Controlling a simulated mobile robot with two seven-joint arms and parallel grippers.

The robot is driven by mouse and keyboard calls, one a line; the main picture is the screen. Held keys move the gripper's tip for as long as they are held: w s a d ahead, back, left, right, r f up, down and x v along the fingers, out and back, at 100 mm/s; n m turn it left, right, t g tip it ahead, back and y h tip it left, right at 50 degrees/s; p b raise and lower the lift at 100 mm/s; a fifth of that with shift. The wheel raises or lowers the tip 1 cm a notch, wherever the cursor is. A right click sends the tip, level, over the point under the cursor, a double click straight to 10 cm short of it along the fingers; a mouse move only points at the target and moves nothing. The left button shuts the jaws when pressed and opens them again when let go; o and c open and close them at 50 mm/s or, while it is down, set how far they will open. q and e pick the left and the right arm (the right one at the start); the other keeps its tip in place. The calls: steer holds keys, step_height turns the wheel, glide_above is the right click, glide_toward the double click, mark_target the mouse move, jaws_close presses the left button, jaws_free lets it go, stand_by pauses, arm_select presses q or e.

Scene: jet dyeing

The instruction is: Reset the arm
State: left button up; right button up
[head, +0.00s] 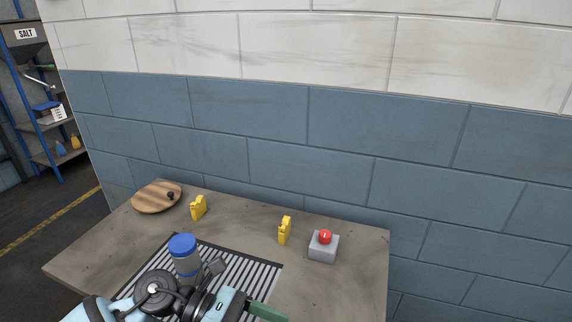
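My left arm comes in from the bottom left, bent at a black joint. Its light blue end part, with my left gripper (262,311), is low in the picture at the table's front. A flat green piece sticks out to the right at its end; I cannot tell whether it is a finger or a held thing. The fingertips are not clear, so I cannot tell if the gripper is open or shut. My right arm and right gripper are out of view.
A blue-lidded jar (183,246) stands on the slatted grate (255,273), close behind my arm. Two yellow holders (198,207) (285,230), a round wooden board (150,198) and a grey box with a red button (324,246) stand on the table (350,290). A brick wall (250,130) rises behind.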

arm_select(q)
steer(key=s+a+f+m+t+y+p, duration=0.1)
steer(key=a+f+m+t+y, duration=0.4)
steer(key=m+t, duration=0.8)
steer(key=s+a+f+m+t+y+p, duration=0.1)
steer(key=a+f+m+t+y+p, duration=0.3)
steer(key=m, duration=1.5)
steer(key=s+a+f+n+g+y, duration=0.1)
steer(key=s+a+f+n, duration=0.1)
steer(key=s+f, duration=0.3)
steer(key=s+a+f+n+g+y+b, duration=0.1)
steer(key=s+a+f+n+g, duration=0.1)
steer(key=s+f+n, duration=0.3)
steer(key=s+a+f+n+g+y, duration=0.1)
steer(key=s+a+f+n, duration=0.2)
steer(key=s+f, duration=0.3)
steer(key=shift+s+a+n+g+y+b, duration=0.35)
steer(key=shift+s+a, duration=0.25)
steer(key=shift+s, duration=0.45)
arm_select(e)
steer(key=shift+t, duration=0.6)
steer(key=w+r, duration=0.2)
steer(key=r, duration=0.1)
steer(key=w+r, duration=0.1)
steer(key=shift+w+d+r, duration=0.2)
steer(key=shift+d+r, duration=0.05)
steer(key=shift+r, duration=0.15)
